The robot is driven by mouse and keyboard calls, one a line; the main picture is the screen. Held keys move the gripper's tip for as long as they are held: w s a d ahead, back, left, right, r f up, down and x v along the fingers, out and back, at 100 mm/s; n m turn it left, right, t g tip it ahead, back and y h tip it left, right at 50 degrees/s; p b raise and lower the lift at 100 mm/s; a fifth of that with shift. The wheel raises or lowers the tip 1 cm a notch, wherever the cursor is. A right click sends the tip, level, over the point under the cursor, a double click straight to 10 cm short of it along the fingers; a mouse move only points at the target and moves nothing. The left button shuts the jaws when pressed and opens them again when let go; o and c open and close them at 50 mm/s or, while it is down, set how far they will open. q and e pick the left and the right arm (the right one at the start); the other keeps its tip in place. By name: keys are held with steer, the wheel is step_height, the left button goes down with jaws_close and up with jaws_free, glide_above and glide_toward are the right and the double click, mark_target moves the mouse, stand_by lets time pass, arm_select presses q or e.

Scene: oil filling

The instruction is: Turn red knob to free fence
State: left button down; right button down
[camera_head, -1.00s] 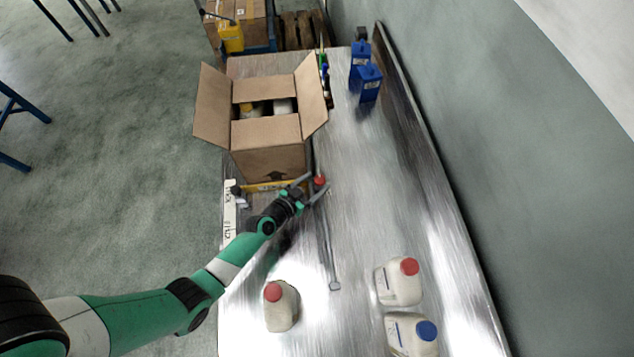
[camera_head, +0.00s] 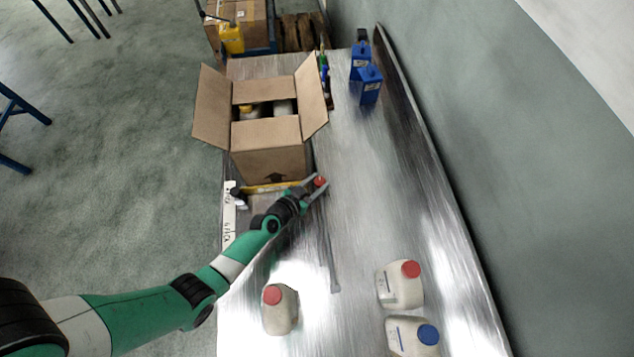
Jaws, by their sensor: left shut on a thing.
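The red knob (camera_head: 320,181) is on the metal table just past the front right corner of the open cardboard box. My left gripper (camera_head: 319,184) reaches in from the lower left and is shut on the knob, with a finger on either side. A narrow grey strip (camera_head: 331,262), which seems to be the fence, runs from near the knob toward the front of the table. It looks flat and faint, with its upper part hard to make out. My right gripper is not in view.
The cardboard box (camera_head: 268,162) holds bottles and has a yellow bar (camera_head: 270,187) at its front. A red-capped bottle (camera_head: 281,312) stands front left. Another red-capped bottle (camera_head: 400,287) and a blue-capped one (camera_head: 412,335) stand front right. Blue containers (camera_head: 369,86) stand at the back.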

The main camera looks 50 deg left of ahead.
arm_select(q)
steer(key=shift+y+p, duration=0.3)
steer(key=shift+p, duration=0.2)
steer(key=p, duration=0.1)
steer(key=n+y+p, duration=0.1)
steer(key=n+p, duration=0.1)
steer(key=p, duration=0.1)
steer(key=shift+w+d+r+g+y, duration=0.2)
steer(key=shift+d+g+y, duration=0.1)
steer(key=shift+y, duration=0.1)
steer(key=shift+n+y, duration=0.3)
steer(key=shift+w+f+n+g+y, duration=0.15)
steer(key=shift+n+g+y, duration=0.15)
steer(key=shift+n+y, duration=0.35)
steer(key=shift+d+n+g+y+b, duration=0.1)
steer(key=shift+n+g+y+b, duration=0.35)
steer(key=shift+n+y, duration=0.35)
steer(key=shift+n+g+y, duration=0.25)
steer(key=shift+y, duration=0.1)
